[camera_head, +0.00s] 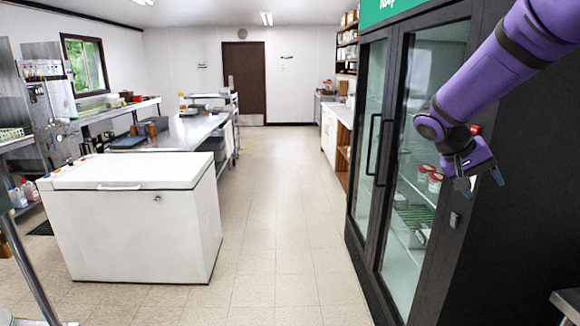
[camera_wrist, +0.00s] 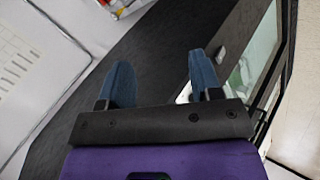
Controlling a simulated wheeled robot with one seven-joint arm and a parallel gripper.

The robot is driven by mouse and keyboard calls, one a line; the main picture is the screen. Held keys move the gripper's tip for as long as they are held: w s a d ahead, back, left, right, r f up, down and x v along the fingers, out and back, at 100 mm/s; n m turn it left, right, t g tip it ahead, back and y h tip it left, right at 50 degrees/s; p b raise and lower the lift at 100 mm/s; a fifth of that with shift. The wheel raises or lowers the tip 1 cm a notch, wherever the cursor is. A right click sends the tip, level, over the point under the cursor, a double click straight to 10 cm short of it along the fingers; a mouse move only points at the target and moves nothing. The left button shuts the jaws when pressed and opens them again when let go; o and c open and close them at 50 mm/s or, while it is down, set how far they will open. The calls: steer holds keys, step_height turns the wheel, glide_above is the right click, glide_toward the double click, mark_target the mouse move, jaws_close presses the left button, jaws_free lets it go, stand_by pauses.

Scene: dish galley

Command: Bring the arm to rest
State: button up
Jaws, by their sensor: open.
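My purple arm reaches in from the upper right in the head view, in front of the black side of a tall glass-door fridge (camera_head: 400,140). My gripper (camera_head: 480,182) hangs at its end, with the fingers apart and nothing seen between them. In the wrist view, the two blue fingers of my gripper (camera_wrist: 162,85) stand wide apart, with a dark surface (camera_wrist: 150,50) behind them. Part of the fridge's glass and frame shows at the right of that view.
A white chest freezer (camera_head: 135,220) stands at the left, with a long steel table (camera_head: 180,132) behind it. The tiled aisle (camera_head: 275,220) between freezer and fridge is clear, back to a brown door (camera_head: 244,80).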

steer(key=s+a+r+n+t+y, duration=0.1)
steer(key=s+a+t+y, duration=0.1)
steer(key=s, duration=0.6)
steer(key=s+a+r+n+t+y, duration=0.2)
steer(key=s+a, duration=0.3)
steer(key=s, duration=0.4)
steer(key=s+a+r+n+t+y, duration=0.1)
steer(key=s+a+r+t+y, duration=0.1)
steer(key=s, duration=0.6)
steer(key=shift+s+a+n+y, duration=0.4)
steer(key=shift+a+y, duration=0.5)
steer(key=shift+y, duration=0.3)
